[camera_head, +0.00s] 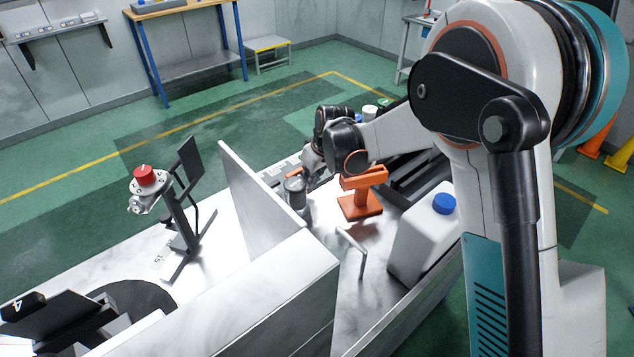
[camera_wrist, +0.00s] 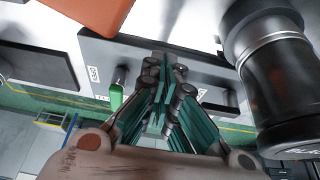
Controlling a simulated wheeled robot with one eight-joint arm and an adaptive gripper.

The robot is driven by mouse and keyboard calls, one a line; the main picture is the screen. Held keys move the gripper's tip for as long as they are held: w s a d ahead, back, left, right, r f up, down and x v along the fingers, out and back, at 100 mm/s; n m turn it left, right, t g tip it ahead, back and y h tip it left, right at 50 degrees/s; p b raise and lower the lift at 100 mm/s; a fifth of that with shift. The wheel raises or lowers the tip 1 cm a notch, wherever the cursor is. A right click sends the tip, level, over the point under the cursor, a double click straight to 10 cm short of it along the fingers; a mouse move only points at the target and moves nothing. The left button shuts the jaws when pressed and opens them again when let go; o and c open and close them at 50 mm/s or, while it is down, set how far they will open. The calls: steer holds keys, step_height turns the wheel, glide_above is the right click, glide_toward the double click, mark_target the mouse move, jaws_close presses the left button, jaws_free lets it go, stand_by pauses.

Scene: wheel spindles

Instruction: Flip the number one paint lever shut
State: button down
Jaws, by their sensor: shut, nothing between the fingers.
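In the wrist view my gripper (camera_wrist: 163,65) is shut and empty, its teal-padded fingers together in front of a dark panel (camera_wrist: 110,52). A small green lever-like piece (camera_wrist: 115,97) hangs at the panel's lower edge, just left of the fingers. Whether the fingertips touch the panel is unclear. In the head view my gripper (camera_head: 316,160) is partly hidden by my wrist, beyond the orange stand, and no lever can be made out.
A dark cylinder (camera_wrist: 275,80) stands close right of the fingers. An orange stand (camera_head: 361,196), a metal canister (camera_head: 295,192) and a white jug (camera_head: 425,235) with a blue cap crowd the bench. A white partition (camera_head: 255,205) lies left; a red-topped fixture (camera_head: 146,177) stands beyond it.

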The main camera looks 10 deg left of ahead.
steer(key=shift+w+a, duration=0.3)
steer(key=shift+a, duration=0.05)
steer(key=shift+w+n+g, duration=0.3)
steer(key=shift+w+n, duration=0.15)
steer(key=shift+n, duration=0.45)
steer(key=shift+w+n+y, duration=0.4)
steer(key=shift+n, duration=0.3)
steer(key=n, duration=0.1)
steer(key=w+n+g+p, duration=0.1)
steer(key=shift+w+a+n, duration=0.15)
steer(key=shift+a+n, duration=0.15)
steer(key=shift+w+n+g, duration=0.1)
steer(key=shift+n+g, duration=0.2)
steer(key=shift+w+a, duration=0.15)
steer(key=shift+a, duration=0.05)
steer(key=shift+w, duration=0.1)
